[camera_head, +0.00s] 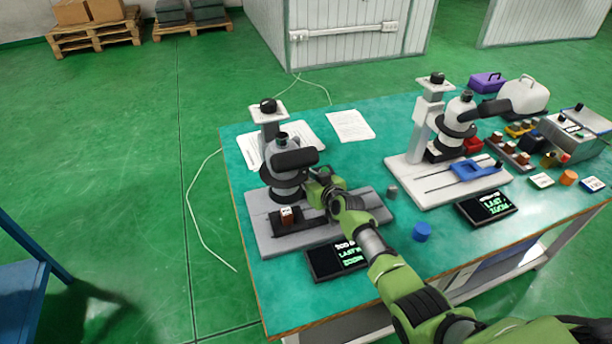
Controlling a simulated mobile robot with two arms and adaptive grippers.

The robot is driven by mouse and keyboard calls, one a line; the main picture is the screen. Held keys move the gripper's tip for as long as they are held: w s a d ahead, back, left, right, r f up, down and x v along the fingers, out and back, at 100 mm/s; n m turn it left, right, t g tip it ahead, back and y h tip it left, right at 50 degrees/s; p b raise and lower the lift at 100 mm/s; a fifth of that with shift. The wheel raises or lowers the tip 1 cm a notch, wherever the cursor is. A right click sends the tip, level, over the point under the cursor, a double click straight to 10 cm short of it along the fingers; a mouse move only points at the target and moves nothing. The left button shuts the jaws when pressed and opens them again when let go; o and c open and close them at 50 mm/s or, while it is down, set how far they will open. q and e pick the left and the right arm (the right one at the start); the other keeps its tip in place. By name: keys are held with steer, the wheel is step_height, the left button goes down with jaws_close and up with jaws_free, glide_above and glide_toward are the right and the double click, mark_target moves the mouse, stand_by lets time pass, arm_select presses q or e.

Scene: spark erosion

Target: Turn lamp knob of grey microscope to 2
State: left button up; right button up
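The grey microscope stands on a grey base plate (268,237) at the left of the table, with its dark head (284,160) on a column. A black knob (268,105) sits on top of the column. I cannot make out the lamp knob or its setting. My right arm comes in from the lower right, and its gripper (318,182) is at the right side of the microscope's head, very close to it. I cannot tell whether it touches. Its fingers are too small and partly hidden to judge. My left gripper is not in view.
A dark display (330,262) lies before the grey base. A white microscope (420,130) stands to the right with another display (487,207). A blue cylinder (422,232) and a small grey cylinder (392,192) stand between them. Papers (350,126) lie behind; boxes and small parts crowd the right.

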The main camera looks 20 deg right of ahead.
steer(key=shift+o, duration=1.3)
steer(key=shift+s+r, duration=0.1)
steer(key=shift+s, duration=0.35)
steer(key=v, duration=1.1)
steer(key=shift+d, duration=0.15)
